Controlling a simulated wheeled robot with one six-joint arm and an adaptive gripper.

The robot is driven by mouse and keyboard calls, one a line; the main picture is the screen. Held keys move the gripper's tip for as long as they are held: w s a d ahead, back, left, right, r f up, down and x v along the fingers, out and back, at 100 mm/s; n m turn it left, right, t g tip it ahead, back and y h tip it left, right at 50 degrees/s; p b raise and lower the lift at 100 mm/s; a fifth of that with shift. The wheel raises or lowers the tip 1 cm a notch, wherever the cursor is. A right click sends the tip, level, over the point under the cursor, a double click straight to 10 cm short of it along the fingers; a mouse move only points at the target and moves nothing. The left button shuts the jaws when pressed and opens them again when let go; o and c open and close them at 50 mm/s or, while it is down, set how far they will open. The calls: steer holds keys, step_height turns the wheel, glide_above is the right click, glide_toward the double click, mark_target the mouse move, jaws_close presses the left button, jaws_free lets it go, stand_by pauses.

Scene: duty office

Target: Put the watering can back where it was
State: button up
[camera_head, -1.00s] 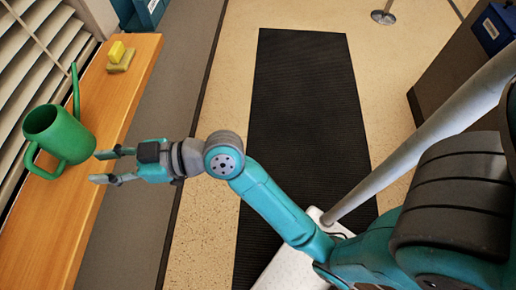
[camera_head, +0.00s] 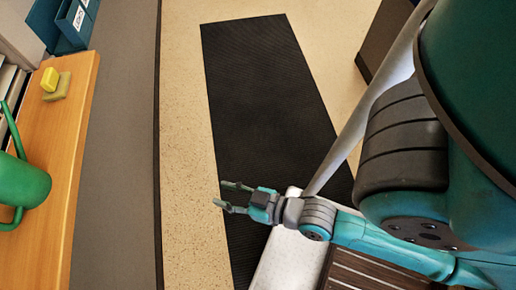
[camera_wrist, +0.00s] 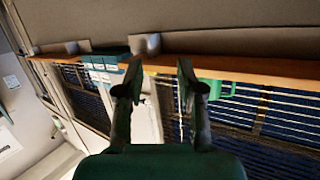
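The green watering can (camera_head: 22,190) stands on the wooden sill at the left edge of the head view, partly cut off by the frame. A small green part of it also shows in the wrist view (camera_wrist: 216,88), beyond the right finger. My gripper (camera_head: 230,198) is open and empty. It is over the dark floor mat, well to the right of the can and apart from it. In the wrist view my gripper (camera_wrist: 158,85) shows its two fingers apart with nothing between them.
The wooden sill (camera_head: 62,160) also holds a yellow block on a sponge-like pad (camera_head: 53,84). Blue-green boxes (camera_head: 72,22) stand at the top left. A dark mat (camera_head: 255,90) lies on the speckled floor. The floor between sill and mat is clear.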

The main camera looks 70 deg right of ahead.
steer(key=s+d+r+h, duration=0.1)
steer(key=s+r, duration=0.1)
steer(key=s, duration=0.9)
steer(key=shift+s+d, duration=0.25)
steer(key=shift+s, duration=0.15)
